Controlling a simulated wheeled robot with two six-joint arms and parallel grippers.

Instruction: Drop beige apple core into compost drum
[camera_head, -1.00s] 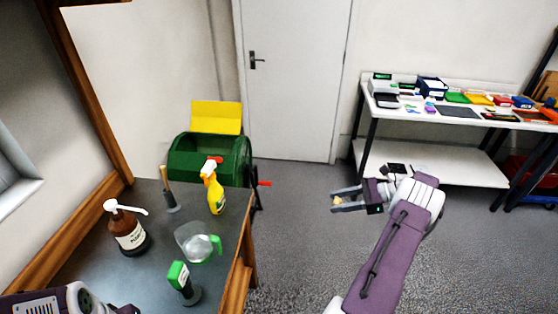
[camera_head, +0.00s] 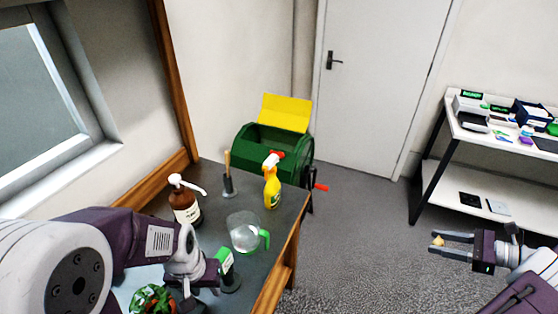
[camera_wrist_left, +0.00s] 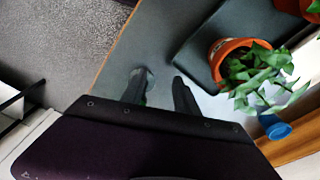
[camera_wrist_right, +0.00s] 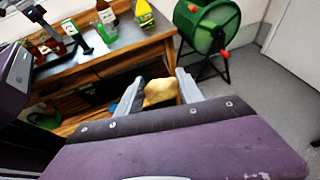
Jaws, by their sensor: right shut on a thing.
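The beige apple core (camera_head: 438,241) is between the fingertips of my right gripper (camera_head: 452,243). In the right wrist view the core (camera_wrist_right: 160,92) sits between the two grey fingers, in the air. The compost drum (camera_head: 262,160) is a green drum behind the table, with its yellow lid (camera_head: 286,112) raised and a dark opening on top. The drum (camera_wrist_right: 206,28) also shows at the top of the right wrist view. My right gripper is well to the right of the drum. My left gripper (camera_wrist_left: 160,85) is empty with its fingers apart, over the near part of the table.
The table (camera_head: 285,225) holds a brown pump bottle (camera_head: 186,205), a yellow spray bottle (camera_head: 271,188), a clear jug (camera_head: 243,233) and a potted plant (camera_head: 150,300). A white shelf table (camera_head: 440,172) stands right. Open floor (camera_head: 360,235) lies between my right gripper and the table.

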